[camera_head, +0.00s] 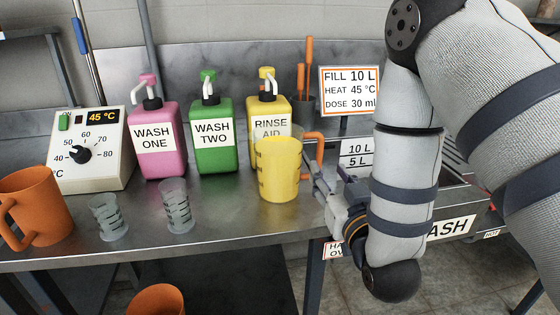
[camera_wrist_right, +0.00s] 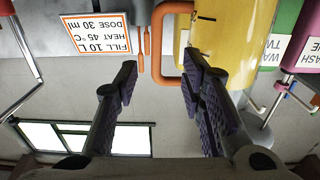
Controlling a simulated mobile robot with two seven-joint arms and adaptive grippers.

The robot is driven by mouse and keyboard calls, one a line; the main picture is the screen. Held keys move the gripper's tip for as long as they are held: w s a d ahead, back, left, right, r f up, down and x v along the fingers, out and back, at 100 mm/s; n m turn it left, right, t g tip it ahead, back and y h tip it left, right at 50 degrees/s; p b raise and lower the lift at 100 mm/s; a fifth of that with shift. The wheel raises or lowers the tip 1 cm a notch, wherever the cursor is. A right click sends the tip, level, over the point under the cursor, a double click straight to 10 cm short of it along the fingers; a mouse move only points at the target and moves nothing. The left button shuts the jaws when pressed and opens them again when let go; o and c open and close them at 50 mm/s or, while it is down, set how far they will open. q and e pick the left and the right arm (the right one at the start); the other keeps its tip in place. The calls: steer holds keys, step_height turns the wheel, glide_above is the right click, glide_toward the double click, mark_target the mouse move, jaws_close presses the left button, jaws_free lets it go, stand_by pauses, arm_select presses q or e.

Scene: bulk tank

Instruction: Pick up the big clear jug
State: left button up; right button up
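A big jug (camera_head: 279,170) with dark marks on its side and an orange handle stands upright on the steel counter; it looks yellow in the head view, in front of the yellow bottle. It also shows in the right wrist view (camera_wrist_right: 222,40). My right gripper (camera_head: 322,186) is just right of the jug, at its handle side. In the right wrist view my right gripper (camera_wrist_right: 160,75) is open and empty, its fingers apart, with the orange handle (camera_wrist_right: 160,45) showing between and beyond the tips. I cannot tell whether they touch. My left gripper is not in view.
Pink (camera_head: 157,140), green (camera_head: 213,138) and yellow (camera_head: 268,112) pump bottles stand behind. Two small clear cups (camera_head: 177,206) (camera_head: 108,217) and an orange jug (camera_head: 38,207) are left. A control box (camera_head: 95,160) and a sign (camera_head: 349,91) stand at the back.

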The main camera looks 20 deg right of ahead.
mark_target(321, 155)
steer(key=x, duration=0.8)
steer(key=shift+w+d+r, duration=0.1)
steer(key=shift+w+d, duration=0.1)
jaws_close()
steer(key=shift+r, duration=0.15)
